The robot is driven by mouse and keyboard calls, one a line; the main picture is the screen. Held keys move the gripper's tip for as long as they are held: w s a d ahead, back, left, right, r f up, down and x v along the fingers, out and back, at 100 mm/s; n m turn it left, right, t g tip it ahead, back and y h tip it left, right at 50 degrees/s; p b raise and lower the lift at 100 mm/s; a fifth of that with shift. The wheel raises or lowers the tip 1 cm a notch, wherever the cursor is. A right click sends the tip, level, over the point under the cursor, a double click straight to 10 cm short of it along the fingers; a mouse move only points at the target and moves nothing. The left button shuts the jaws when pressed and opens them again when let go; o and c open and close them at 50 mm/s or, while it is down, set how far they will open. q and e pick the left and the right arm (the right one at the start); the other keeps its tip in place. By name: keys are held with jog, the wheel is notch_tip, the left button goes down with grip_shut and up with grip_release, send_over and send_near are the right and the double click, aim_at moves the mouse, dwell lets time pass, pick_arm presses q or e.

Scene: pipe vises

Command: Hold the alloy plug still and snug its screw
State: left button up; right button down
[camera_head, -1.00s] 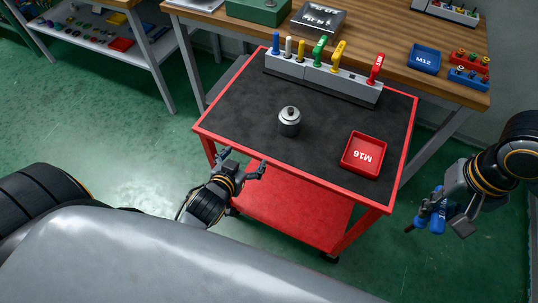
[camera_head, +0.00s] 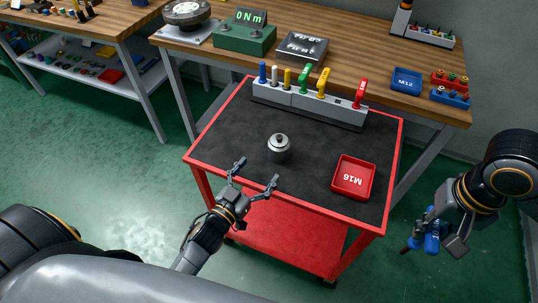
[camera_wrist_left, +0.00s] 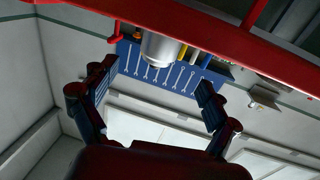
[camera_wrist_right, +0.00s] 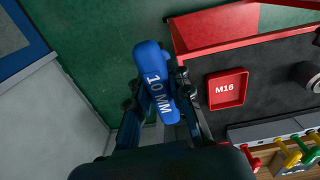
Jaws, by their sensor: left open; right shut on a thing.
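The alloy plug (camera_head: 279,151), a silver cylinder with a small dark top, stands upright on the black top of the red cart. My left gripper (camera_head: 257,172) is open and empty at the cart's near edge, just in front of the plug and apart from it. In the left wrist view the plug (camera_wrist_left: 160,50) shows beyond the spread fingers. My right gripper (camera_head: 438,228) is shut on a blue tool marked 10 MM (camera_wrist_right: 156,82), off the cart's right side. The screw's details are too small to make out.
A red M16 tray (camera_head: 354,178) sits right of the plug. A grey rack (camera_head: 310,105) of coloured tools lines the cart's back. The bench behind holds a green 0 Nm box (camera_head: 245,38) and a blue M12 tray (camera_head: 407,81). The cart top around the plug is clear.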

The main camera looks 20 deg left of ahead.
aim_at(273, 152)
pick_arm(q)
jog(key=w, duration=0.3)
jog(key=w+d, duration=0.1)
jog(key=w, duration=0.2)
jog(key=w+d, duration=0.1)
jog(key=w, duration=0.2)
jog(key=shift+w+p, duration=0.2)
jog(key=shift+p, duration=0.15)
jog(key=c, duration=1.6)
